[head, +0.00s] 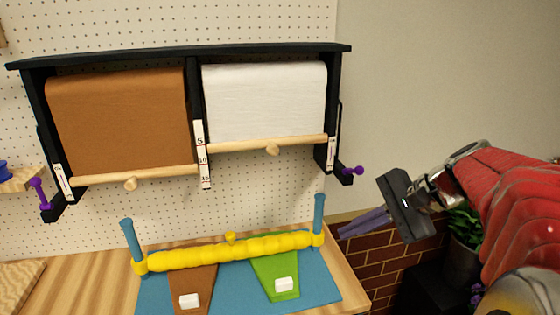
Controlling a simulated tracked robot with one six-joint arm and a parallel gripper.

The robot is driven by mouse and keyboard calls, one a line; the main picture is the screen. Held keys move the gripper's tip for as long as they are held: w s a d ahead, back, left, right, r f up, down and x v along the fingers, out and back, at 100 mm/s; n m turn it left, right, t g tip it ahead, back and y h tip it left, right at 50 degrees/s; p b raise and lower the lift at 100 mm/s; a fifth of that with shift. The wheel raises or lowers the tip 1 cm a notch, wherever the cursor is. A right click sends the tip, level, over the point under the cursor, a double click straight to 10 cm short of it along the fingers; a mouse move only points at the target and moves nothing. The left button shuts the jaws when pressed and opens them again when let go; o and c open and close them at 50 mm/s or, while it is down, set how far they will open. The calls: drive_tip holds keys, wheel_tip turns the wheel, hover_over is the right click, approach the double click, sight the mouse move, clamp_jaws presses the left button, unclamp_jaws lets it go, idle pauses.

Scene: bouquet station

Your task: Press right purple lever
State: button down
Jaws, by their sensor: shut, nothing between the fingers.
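The right purple lever (352,171) is a small purple knobbed rod on a black bracket at the lower right end of the black paper rack (193,60). A second purple lever (39,193) stands at the rack's lower left end. My gripper (364,226) comes in from the right on my red arm. Its purplish fingers are shut and empty, pointing left. In the picture they are below and slightly right of the right lever, apart from it. The depth between them is hard to judge.
The rack holds brown paper (118,120) and white paper (264,100). Below, a yellow bar (228,250) with blue posts stands on a blue mat (325,288) on the wooden table. A potted plant (465,230) is under my arm. The wall right of the rack is bare.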

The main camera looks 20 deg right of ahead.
drive_tip(key=d+r+m+t, duration=0.3)
drive_tip(key=d, duration=0.7)
drive_tip(key=s+d+r+m+t+y, duration=0.1)
drive_tip(key=d+r+m+t, duration=0.2)
drive_tip(key=d, duration=0.7)
drive_tip(key=shift+r+m, duration=0.45)
drive_tip(key=shift+m, duration=0.05)
drive_tip(key=shift+a, duration=0.1)
approach(354, 171)
drive_tip(key=shift+w+a+f, duration=0.7)
drive_tip(key=shift+w+f, duration=0.5)
drive_tip(key=shift+w, duration=0.25)
